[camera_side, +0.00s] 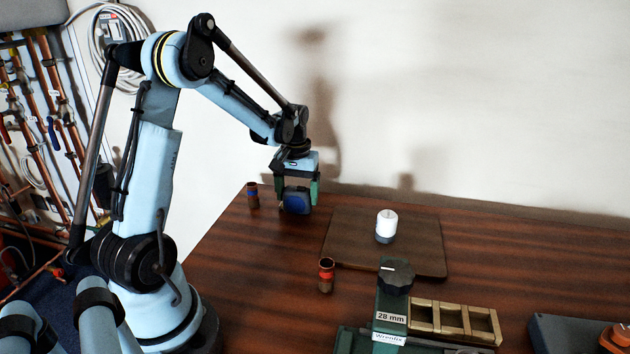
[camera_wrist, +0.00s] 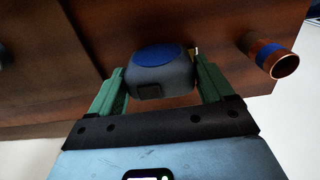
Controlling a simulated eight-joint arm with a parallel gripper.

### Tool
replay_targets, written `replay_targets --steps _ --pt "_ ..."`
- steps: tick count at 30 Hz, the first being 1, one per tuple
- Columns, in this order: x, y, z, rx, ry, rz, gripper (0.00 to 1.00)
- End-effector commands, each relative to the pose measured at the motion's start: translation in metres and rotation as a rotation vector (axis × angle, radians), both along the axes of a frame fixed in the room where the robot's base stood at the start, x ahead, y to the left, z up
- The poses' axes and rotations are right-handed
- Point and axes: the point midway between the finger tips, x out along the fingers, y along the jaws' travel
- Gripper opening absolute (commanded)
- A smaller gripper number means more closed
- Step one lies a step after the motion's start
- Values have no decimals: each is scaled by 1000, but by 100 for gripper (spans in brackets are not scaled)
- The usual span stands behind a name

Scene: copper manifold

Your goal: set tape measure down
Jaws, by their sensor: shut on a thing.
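The tape measure (camera_side: 296,200) is a dark grey case with a blue face, held between the fingers of my gripper (camera_side: 297,195) near the back left of the wooden table. In the wrist view the tape measure (camera_wrist: 160,72) sits between the two green fingers of my gripper (camera_wrist: 160,85), with a small yellow bit at its right side. My gripper is shut on it. It is at or just above the table top; I cannot tell whether it touches.
A copper pipe piece with a blue band (camera_side: 253,195) stands close left of the gripper. Another with a red band (camera_side: 326,275) stands nearer the front. A brown board (camera_side: 345,240) bears a white-topped pot (camera_side: 386,226).

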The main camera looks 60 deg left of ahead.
Motion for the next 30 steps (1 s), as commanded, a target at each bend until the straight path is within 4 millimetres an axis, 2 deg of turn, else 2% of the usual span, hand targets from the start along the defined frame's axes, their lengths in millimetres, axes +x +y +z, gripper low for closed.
replay_targets --steps 8,9,12,13,23,26,30 --pt "0 0 -3 0 0 0 40" --pt "0 0 -3 0 0 0 82" --pt "0 0 -3 0 0 0 98" --pt "0 0 -3 0 0 0 100" --pt "0 0 3 0 0 0 100" --pt "0 0 14 0 0 0 100" --pt "0 0 38 0 0 0 100"
